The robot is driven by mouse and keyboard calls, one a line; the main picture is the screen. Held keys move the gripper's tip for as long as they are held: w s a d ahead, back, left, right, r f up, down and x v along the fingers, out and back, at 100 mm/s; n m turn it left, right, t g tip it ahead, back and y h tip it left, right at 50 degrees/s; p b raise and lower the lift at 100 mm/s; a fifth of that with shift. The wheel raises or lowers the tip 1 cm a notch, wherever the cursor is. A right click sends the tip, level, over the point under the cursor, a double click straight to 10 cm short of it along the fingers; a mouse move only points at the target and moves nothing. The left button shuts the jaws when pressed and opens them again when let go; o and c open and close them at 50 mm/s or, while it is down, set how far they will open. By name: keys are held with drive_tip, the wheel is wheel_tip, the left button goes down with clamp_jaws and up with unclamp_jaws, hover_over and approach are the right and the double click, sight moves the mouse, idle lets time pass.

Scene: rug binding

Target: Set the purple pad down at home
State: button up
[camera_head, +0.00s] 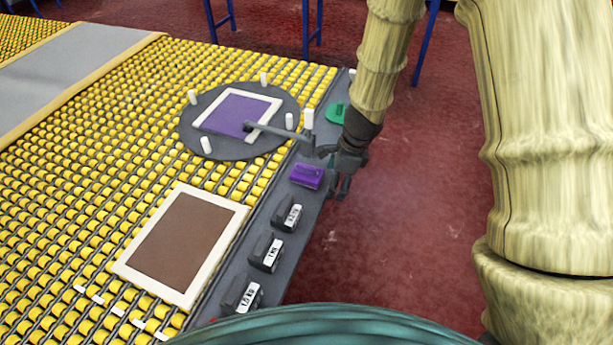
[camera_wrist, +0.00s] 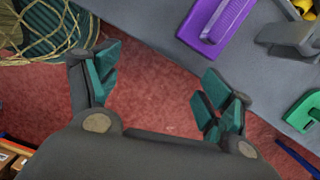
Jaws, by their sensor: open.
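The purple pad (camera_head: 307,176) lies on the grey ledge (camera_head: 318,205) along the right side of the roller table, with its handle upward. In the wrist view the purple pad (camera_wrist: 232,22) rests on the ledge, beyond the right finger and apart from it. My gripper (camera_head: 341,176) is just right of the pad, over the red floor. In the wrist view my gripper (camera_wrist: 155,88) has its fingers spread wide, with only floor between them. No marking labelled home is readable.
A green pad (camera_head: 336,112) lies farther back on the ledge. Several dark labelled weights (camera_head: 267,252) stand nearer. A round grey plate (camera_head: 183,137) carries a white-bordered purple rug (camera_head: 230,112), pegs and a grey lever (camera_head: 280,131). A brown rug (camera_head: 185,240) lies on the rollers.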

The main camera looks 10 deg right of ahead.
sight(309, 166)
drive_tip(key=w+a+r+m+t+y, duration=0.1)
drive_tip(key=w+a+r+m+y, duration=0.15)
drive_tip(key=w+r, duration=0.35)
drive_tip(key=f, duration=0.1)
drive_tip(key=a+f, duration=0.2)
drive_tip(key=shift+w+f+m+t+h, duration=0.1)
drive_tip(key=shift+w+m+t+h, duration=0.15)
drive_tip(key=shift+t+h, duration=0.1)
drive_tip(key=shift+x, duration=3.2)
drive_tip(key=shift+s+d, duration=0.1)
drive_tip(key=shift+d, duration=0.1)
drive_tip(key=shift+c, duration=0.4)
drive_tip(key=c, duration=1.2)
